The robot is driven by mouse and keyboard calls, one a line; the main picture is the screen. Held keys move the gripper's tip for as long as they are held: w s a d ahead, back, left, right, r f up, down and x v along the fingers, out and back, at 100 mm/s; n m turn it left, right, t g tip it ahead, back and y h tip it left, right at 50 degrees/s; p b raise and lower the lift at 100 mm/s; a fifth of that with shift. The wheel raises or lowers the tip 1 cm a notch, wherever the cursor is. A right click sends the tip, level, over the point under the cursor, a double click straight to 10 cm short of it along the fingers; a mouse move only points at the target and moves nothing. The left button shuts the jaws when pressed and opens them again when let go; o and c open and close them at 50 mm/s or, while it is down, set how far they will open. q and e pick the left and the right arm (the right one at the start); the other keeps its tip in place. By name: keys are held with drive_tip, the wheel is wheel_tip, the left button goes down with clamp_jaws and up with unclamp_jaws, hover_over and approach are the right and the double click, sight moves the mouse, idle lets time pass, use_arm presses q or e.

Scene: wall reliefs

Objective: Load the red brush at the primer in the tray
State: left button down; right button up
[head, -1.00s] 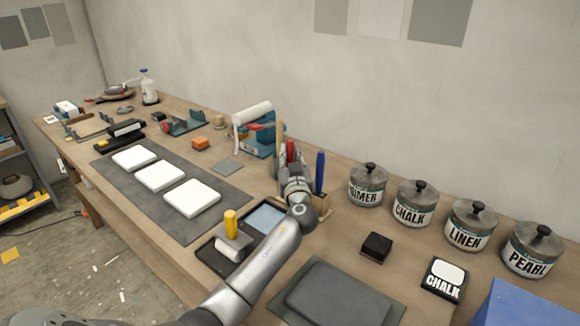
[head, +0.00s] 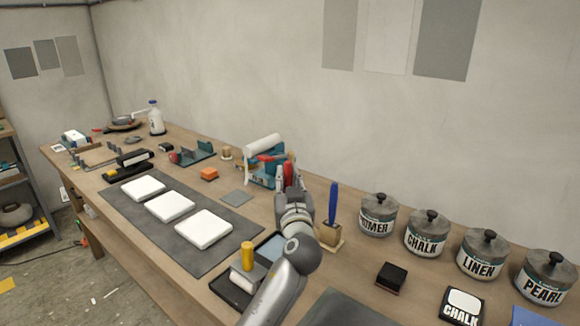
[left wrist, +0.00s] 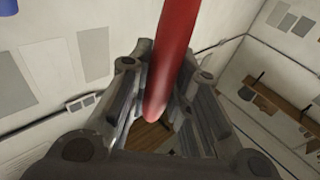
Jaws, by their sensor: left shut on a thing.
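My left gripper (head: 293,194) is shut on the red brush (head: 289,173), whose red handle stands up between the fingers, above the bench just left of the brush stand. In the left wrist view the red handle (left wrist: 172,55) runs between the two fingers; the bristles are hidden. The dark tray (head: 226,289) lies below and nearer, partly behind my left forearm. A pale blue-grey area (head: 271,245) shows in its far part. The primer can (head: 378,215) stands lidded at the back right. My right gripper is not in view.
A blue brush (head: 333,203) stands in the wooden stand (head: 329,241). White panels (head: 203,229) lie on a grey mat to the left. A teal rack with a white roll (head: 263,145) stands behind the gripper. More lidded cans stand at right.

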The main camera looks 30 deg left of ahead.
use_arm(q)
wheel_tip(320, 180, down, 7)
drive_tip(key=s+b, duration=0.2)
drive_tip(key=b, duration=0.1)
drive_tip(key=shift+d+r, duration=0.2)
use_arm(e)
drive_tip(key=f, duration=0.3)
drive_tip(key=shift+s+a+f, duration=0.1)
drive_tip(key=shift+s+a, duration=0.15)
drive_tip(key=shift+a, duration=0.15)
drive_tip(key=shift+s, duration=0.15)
use_arm(q)
drive_tip(key=shift+f+b, duration=0.55)
drive_tip(key=shift+b, duration=0.2)
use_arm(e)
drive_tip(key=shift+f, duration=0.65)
use_arm(q)
drive_tip(key=shift+r, duration=0.1)
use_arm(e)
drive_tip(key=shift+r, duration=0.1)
use_arm(q)
drive_tip(key=shift+r+p, duration=2.1)
drive_tip(key=shift+r, duration=1.35)
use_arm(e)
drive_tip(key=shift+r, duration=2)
use_arm(q)
drive_tip(key=shift+r, duration=0.1)
